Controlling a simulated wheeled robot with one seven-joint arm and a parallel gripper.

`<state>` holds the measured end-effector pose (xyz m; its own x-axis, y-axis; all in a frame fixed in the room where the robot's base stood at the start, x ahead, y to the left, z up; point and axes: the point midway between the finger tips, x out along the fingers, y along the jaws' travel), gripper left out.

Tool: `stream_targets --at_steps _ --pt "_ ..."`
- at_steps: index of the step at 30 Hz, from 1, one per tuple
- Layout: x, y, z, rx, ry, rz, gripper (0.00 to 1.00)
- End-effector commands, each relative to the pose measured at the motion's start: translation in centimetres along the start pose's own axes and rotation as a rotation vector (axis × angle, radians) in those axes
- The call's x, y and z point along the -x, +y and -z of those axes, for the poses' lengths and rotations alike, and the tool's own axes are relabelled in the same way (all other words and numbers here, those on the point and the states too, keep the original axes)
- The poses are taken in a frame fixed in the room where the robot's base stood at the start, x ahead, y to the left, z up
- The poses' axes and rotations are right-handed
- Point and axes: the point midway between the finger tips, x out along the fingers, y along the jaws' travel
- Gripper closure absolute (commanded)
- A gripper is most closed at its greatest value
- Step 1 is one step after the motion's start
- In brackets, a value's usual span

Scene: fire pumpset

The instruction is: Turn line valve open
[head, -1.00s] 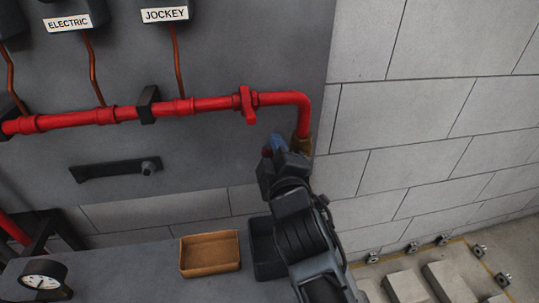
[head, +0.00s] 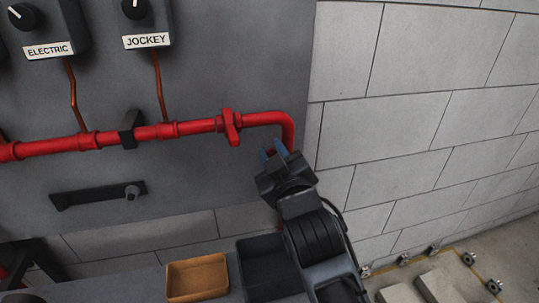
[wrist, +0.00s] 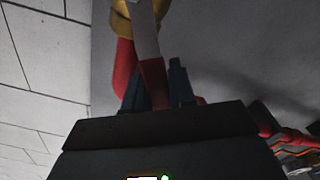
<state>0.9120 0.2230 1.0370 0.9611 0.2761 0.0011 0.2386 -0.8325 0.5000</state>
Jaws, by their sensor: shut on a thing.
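The line valve shows in the wrist view as a brass body (wrist: 135,18) with a flat metal lever that ends in a red grip (wrist: 154,82). My gripper (wrist: 155,88) is shut on this red grip, with a dark finger on each side. In the head view my gripper (head: 275,152) is just below the elbow of the red pipe (head: 195,127), in front of its downward run. My gripper hides the brass valve body there.
A red flanged fitting (head: 230,127) is on the pipe, left of the elbow. The block wall (head: 400,130) stands close on the right. Below are an orange tray (head: 197,278) and a dark tray (head: 265,268). A black bar (head: 97,195) is on the panel.

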Motion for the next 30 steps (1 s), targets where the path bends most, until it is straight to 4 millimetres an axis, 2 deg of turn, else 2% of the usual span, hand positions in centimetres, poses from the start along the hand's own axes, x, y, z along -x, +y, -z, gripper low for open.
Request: stream_targets --at_steps 13,14,19,30 --pt "0.02 0.0 -0.06 -0.012 -0.001 0.001 1.0" --pt "0.01 0.0 -0.06 -0.011 -0.002 0.001 0.73" --pt "0.0 0.11 -0.09 -0.01 -0.002 0.0 0.56" --pt "-0.03 0.52 -0.09 -0.008 -0.001 -0.008 0.54"
